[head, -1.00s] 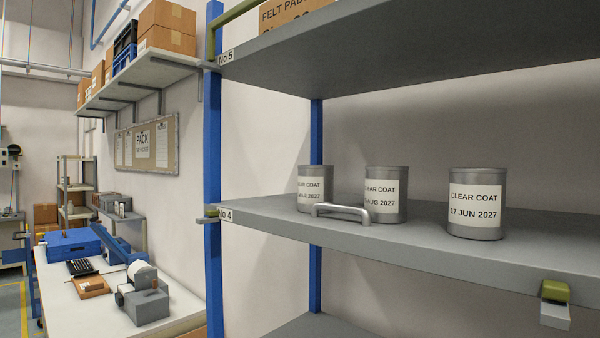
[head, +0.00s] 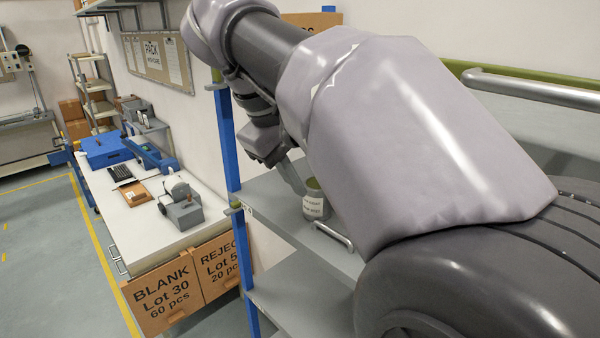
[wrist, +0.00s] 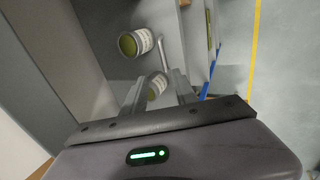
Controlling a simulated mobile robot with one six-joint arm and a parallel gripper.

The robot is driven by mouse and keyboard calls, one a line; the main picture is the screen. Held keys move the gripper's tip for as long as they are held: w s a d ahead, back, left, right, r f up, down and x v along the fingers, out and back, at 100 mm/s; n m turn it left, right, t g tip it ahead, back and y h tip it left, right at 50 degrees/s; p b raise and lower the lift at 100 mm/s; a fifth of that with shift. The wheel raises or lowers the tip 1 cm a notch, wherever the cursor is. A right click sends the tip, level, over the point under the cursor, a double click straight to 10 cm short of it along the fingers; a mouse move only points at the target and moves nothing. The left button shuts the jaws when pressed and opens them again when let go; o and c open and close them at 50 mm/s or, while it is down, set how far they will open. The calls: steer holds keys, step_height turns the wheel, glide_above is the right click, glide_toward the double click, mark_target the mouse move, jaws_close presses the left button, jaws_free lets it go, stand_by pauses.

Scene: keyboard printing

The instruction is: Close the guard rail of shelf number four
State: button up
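Shelf number four (head: 275,207) is the grey shelf on the blue post. A silver handle (head: 334,236) stands at its front edge and also shows in the wrist view (wrist: 163,55). A small green end piece (head: 235,203) sits at the post; I cannot make out the rail's bar. My gripper (wrist: 158,78) is open over the shelf, its fingers apart. In the head view my gripper is near a can (head: 315,205), mostly hidden by my arm.
The upper shelf has a green rail (head: 580,80) with a silver handle (head: 530,86). The blue post (head: 229,140) stands at the shelf's left end. A workbench (head: 140,225) is at left, with clear floor beside it.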

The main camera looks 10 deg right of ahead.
steer(key=b, duration=0.2)
glide_toward(332, 231)
steer(key=b+x, duration=0.2)
steer(key=x, duration=0.5)
steer(key=shift+w+a+b, duration=0.1)
steer(key=shift+b, duration=0.2)
steer(key=shift+d+f, duration=0.3)
steer(key=shift+d, duration=0.1)
steer(key=shift+a, duration=0.15)
steer(key=shift+c, duration=0.6)
jaws_close()
